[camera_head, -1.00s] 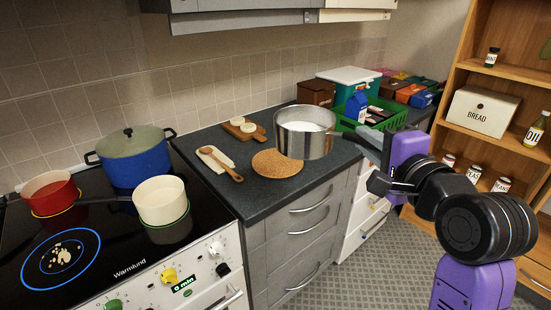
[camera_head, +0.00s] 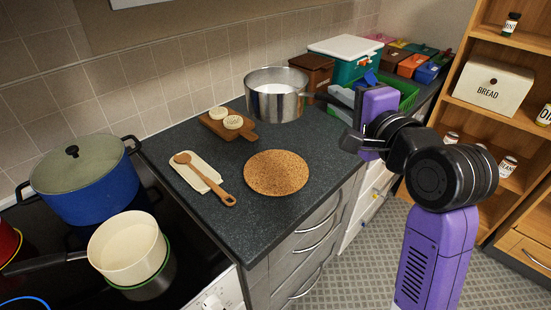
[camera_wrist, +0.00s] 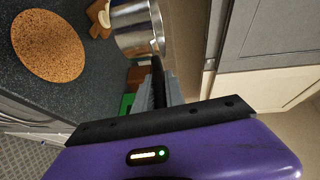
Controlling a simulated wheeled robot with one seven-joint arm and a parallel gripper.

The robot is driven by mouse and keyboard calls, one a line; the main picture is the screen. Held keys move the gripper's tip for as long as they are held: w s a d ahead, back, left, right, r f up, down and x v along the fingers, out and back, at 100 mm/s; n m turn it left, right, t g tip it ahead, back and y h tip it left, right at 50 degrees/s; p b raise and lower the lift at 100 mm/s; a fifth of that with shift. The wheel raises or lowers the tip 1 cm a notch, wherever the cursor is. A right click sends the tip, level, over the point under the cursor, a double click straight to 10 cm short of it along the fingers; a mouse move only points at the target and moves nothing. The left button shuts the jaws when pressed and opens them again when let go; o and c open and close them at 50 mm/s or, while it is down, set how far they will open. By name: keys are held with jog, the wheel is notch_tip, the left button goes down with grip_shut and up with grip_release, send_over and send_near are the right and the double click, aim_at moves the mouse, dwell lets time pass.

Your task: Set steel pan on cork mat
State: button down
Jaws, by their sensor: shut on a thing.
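The round cork mat (camera_head: 276,173) lies flat and bare on the dark counter. It also shows at the left in the wrist view (camera_wrist: 48,46). My gripper (camera_wrist: 159,88) is shut on the pan's dark handle (camera_wrist: 157,68). The pan's side (camera_wrist: 138,28) shows at the top of the wrist view. In the head view my arm hides part of the fingers.
A wooden spoon (camera_head: 205,178) on a pale rest lies left of the mat. A small board (camera_head: 216,128) with round slices lies behind. A green crate (camera_head: 408,96) stands right of the pan. The stove with a blue pot (camera_head: 84,186) and cream pan (camera_head: 128,251) is at left.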

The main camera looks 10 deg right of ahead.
notch_tip(320, 180, down, 20)
jog(key=b, duration=0.1)
jog(key=shift+w+r, duration=0.15)
jog(key=shift+r, duration=0.05)
dwell(0.3)
jog(key=c, duration=1.4)
grip_release()
jog(key=shift+f, duration=0.15)
jog(key=s, duration=0.4)
jog(key=s+d+r+b, duration=0.1)
jog(key=s, duration=0.3)
jog(key=s+d, duration=0.1)
jog(key=s, duration=0.2)
jog(key=shift+s+r, duration=0.25)
jog(key=shift+s, duration=0.15)
